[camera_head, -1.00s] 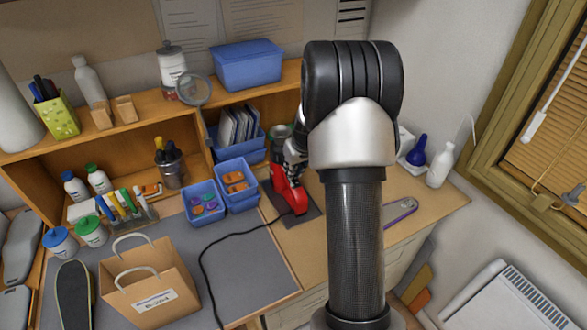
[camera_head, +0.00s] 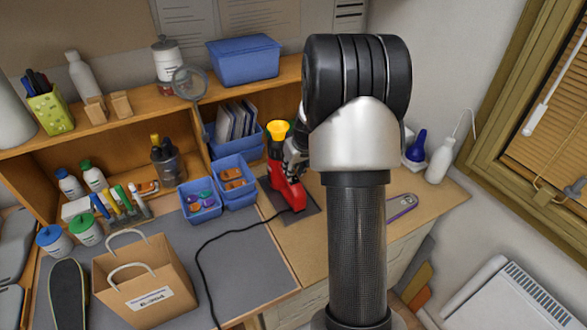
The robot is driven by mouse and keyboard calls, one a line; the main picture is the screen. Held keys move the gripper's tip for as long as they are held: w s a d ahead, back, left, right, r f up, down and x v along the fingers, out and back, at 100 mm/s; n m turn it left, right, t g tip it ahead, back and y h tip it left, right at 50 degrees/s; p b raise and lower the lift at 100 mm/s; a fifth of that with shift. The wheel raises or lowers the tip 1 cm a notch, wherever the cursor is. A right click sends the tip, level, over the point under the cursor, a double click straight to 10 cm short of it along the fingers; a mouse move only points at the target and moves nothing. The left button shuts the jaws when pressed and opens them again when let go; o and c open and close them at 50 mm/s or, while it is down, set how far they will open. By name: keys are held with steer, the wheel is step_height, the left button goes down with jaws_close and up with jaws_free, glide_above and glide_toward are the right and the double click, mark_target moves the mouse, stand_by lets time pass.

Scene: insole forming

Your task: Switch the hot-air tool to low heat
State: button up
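The red hot-air tool (camera_head: 284,186) stands on a dark pad on the right part of the desk, with a black cord running from its base. Its flared top (camera_head: 278,130) is bright yellow. My gripper (camera_head: 293,157) is right beside the tool's upper body on its right side, touching or almost touching it. My own arm hides much of the gripper, and its fingers are too small and dark to tell whether they are open or shut. The tool's switch cannot be made out.
Blue bins (camera_head: 236,182) with small coloured parts stand close left of the tool. A blue box of upright sheets (camera_head: 238,130) is behind them. A paper bag (camera_head: 146,281) stands on the grey mat (camera_head: 240,268). A purple-and-grey tool (camera_head: 401,207) lies right of my arm.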

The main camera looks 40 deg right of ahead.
steer(key=shift+o, duration=1)
steer(key=v, duration=1.2)
steer(key=shift+s, duration=0.1)
